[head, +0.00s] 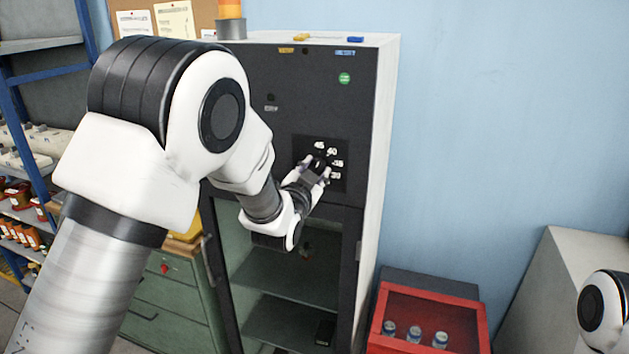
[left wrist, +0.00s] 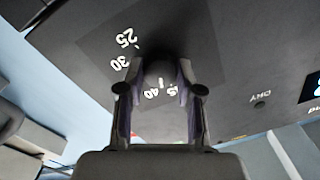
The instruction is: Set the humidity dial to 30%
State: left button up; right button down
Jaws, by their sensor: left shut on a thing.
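The black humidity dial (head: 319,162) sits on a dark square plate on the upper front of the dark cabinet. White numbers 45, 40, 35 and 30 run around its upper right side in the head view. My left gripper (head: 317,170) is shut on the dial. In the left wrist view the gripper's two fingers (left wrist: 160,105) stand on either side of the dial (left wrist: 160,66). There the numbers 25, 30, 40 and 45 show upside down or tilted. A small white mark shows near 40 and 45; I cannot tell the exact setting. My right gripper is out of view.
The cabinet's lower part has a glass-fronted door (head: 285,285) with shelves behind it. A green drawer unit (head: 168,300) and a shelf rack are on the left.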

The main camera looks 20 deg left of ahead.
pick_arm(q)
jog(key=m+b, duration=0.2)
jog(key=m, duration=0.1)
jog(key=m+b, duration=0.1)
jog(key=b, duration=0.1)
jog(key=shift+f+m, duration=0.3)
jog(key=m+b, duration=0.3)
jog(key=m, duration=0.2)
jog(key=shift+m+b, duration=0.3)
jog(key=shift+b, duration=0.1)
jog(key=m+b, duration=0.3)
jog(key=m, duration=0.2)
jog(key=shift+a+r+m+h, duration=0.1)
jog(key=shift+m+h, duration=0.2)
jog(key=m+b, duration=0.2)
jog(key=m, duration=0.2)
jog(key=shift+r+b, duration=0.2)
jog(key=shift+b, duration=0.1)
jog(key=shift+m, duration=0.4)
jog(key=o, duration=1.2)
jog(key=shift+c, duration=0.2)
